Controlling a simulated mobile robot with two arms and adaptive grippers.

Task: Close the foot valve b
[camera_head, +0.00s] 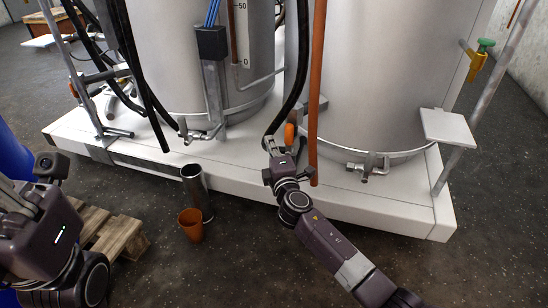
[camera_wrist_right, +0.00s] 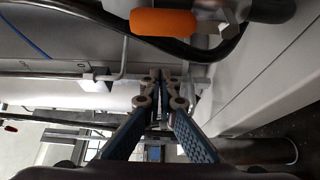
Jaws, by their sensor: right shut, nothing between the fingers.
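My right gripper (camera_head: 271,143) is shut and empty, low between the two steel tanks. In the wrist view its blue-sided fingers (camera_wrist_right: 161,78) meet at the tips. An orange handle (camera_head: 289,134) sits right next to it in the head view; the wrist view shows an orange grip (camera_wrist_right: 163,22) above the fingers, apart from them. One foot valve (camera_head: 370,166) sits at the bottom of the right tank. Another foot valve (camera_head: 197,135) sits at the bottom of the left tank. I cannot read which is b. My left gripper's fingers are not visible.
A white plinth (camera_head: 385,212) carries both tanks. An orange pipe (camera_head: 316,100) and a black hose (camera_head: 294,95) hang beside my right gripper. A metal cylinder (camera_head: 197,190) and an orange cup (camera_head: 191,224) stand on the floor near a wooden pallet (camera_head: 120,237).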

